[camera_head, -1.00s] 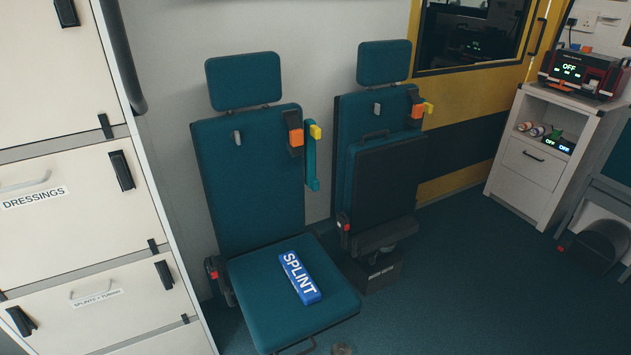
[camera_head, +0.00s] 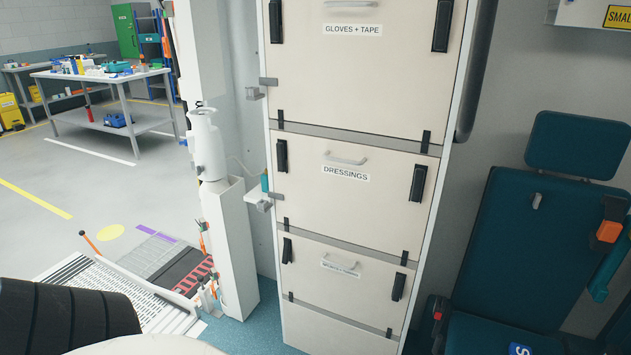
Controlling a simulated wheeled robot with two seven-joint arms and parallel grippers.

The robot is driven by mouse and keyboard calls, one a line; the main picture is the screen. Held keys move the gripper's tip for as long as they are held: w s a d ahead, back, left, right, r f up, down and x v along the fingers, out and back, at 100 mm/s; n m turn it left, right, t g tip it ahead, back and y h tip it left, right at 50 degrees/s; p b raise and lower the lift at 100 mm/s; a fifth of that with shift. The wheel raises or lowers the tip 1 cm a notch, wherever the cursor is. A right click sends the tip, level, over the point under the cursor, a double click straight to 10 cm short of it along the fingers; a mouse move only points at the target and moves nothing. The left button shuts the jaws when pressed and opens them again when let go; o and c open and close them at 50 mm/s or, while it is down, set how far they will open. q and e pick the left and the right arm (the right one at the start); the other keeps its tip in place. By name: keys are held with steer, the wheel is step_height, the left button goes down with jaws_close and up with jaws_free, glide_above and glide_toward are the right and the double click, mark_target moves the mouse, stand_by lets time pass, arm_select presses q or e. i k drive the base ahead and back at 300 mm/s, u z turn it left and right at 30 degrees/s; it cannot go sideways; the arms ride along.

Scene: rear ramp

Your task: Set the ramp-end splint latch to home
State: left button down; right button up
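A white drawer cabinet (camera_head: 305,200) stands in the middle of the view. Its lower labelled drawer (camera_head: 335,282) has a small label, hard to read now; in the earlier view a drawer label begins with "SPLINT". A black latch (camera_head: 287,250) sits at this drawer's left edge, the side towards the ramp (camera_head: 150,290), and looks close to upright. A second black latch (camera_head: 398,287) sits at its right edge. The exact setting of either latch is too small to tell. Neither of my grippers shows.
A white post (camera_head: 232,240) stands just left of the cabinet. The ramp lies at the lower left, with orange-tipped levers (camera_head: 91,243). A teal seat (camera_head: 555,240) is at the right. A workbench (camera_head: 105,75) stands far left. The DRESSINGS drawer (camera_head: 345,190) is above the splint drawer.

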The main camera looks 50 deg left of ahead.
mark_target(285, 254)
steer(key=u, duration=1.45)
steer(key=i, duration=1)
steer(key=u, duration=0.15)
